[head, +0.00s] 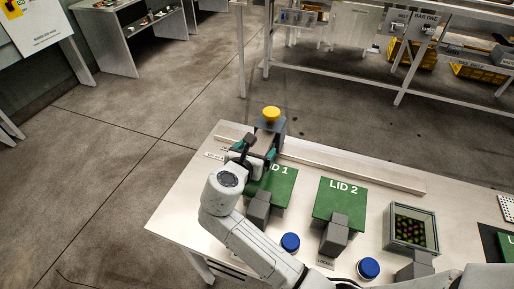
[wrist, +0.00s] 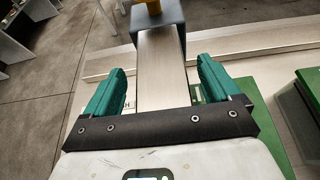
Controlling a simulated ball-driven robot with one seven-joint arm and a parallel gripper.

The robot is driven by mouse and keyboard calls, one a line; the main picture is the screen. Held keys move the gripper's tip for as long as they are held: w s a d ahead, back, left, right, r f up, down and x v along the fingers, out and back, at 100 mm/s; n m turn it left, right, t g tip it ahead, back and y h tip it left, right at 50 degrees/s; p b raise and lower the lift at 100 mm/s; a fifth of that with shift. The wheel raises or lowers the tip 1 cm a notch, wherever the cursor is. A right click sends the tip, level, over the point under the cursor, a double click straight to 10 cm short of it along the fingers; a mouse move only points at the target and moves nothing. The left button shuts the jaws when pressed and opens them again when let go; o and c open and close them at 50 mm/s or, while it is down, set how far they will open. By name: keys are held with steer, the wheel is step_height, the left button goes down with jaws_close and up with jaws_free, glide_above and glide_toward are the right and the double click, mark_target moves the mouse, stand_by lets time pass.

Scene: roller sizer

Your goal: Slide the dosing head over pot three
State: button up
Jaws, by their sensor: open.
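A grey block with a yellow knob (head: 271,115), which looks like the dosing head, stands at the table's back left corner. It also shows at the top of the wrist view (wrist: 155,17). A flat metal bar (wrist: 162,65) runs from it towards me. My gripper (head: 256,152) is open, with its teal fingers on either side of this bar in the wrist view (wrist: 162,80). Gaps show between bar and fingers. No pot marked three is readable; an open grey box (head: 436,240) with small coloured pieces stands at the right.
Green panels marked LID 1 (head: 283,190) and LID 2 (head: 340,201) have grey blocks at their front. Blue round knobs (head: 290,242) (head: 368,267) stand near the front. A long raised strip (head: 350,172) runs along the table's back. Floor is clear at left.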

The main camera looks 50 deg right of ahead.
steer(key=shift+x, duration=0.8)
steer(key=shift+c, duration=0.2)
steer(key=c, duration=1.4)
